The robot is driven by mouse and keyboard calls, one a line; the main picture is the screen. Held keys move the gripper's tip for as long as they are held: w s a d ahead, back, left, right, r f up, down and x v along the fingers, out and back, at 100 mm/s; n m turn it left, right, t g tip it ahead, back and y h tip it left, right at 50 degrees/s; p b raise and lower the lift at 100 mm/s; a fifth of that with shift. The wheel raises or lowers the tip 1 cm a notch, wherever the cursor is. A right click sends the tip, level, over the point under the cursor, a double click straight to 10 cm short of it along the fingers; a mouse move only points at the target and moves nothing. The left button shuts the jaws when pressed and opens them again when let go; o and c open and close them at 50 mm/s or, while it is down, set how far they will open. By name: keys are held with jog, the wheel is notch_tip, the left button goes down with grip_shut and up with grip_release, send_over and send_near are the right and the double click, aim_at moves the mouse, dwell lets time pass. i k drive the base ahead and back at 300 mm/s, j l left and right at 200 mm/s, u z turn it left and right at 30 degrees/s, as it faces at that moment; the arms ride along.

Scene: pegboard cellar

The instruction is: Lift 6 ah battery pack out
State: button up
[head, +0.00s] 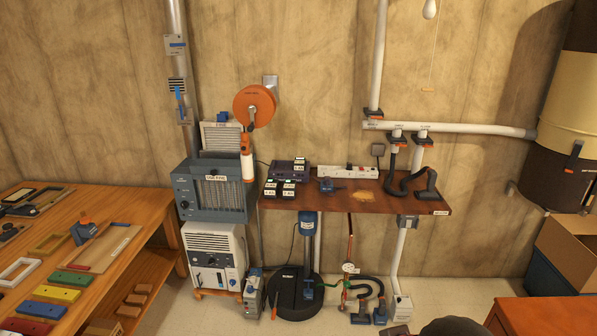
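Several small dark battery packs (270,188) with pale labels stand in a cluster on the left part of the brown wall shelf (350,206). A dark purple-blue box (283,167), which looks like a charger, sits just behind them, with a labelled block (299,167) at its right end. The labels are too small to tell which pack is the 6 Ah one, or whether a pack sits in the charger.
A blue tool (327,185) and a white power strip (347,172) share the shelf. Black hoses (397,185) hang at its right. A grey-blue heater-like unit (213,190) stands close on the left. A workbench (95,240) fills the left. A black round base (294,293) stands below.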

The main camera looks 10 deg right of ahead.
aim_at(300, 164)
jog(key=i+l+u, duration=0.15)
jog(key=i+l, duration=0.15)
jog(key=i, duration=0.4)
jog(key=i+l+u, duration=0.15)
jog(key=i+l, duration=0.2)
jog(key=i, duration=0.35)
jog(key=i+l+u, duration=0.15)
jog(key=i+l, duration=0.35)
jog(key=i, duration=0.2)
jog(key=i+l+u, duration=0.2)
jog(key=i+l, duration=0.3)
jog(key=i, duration=0.15)
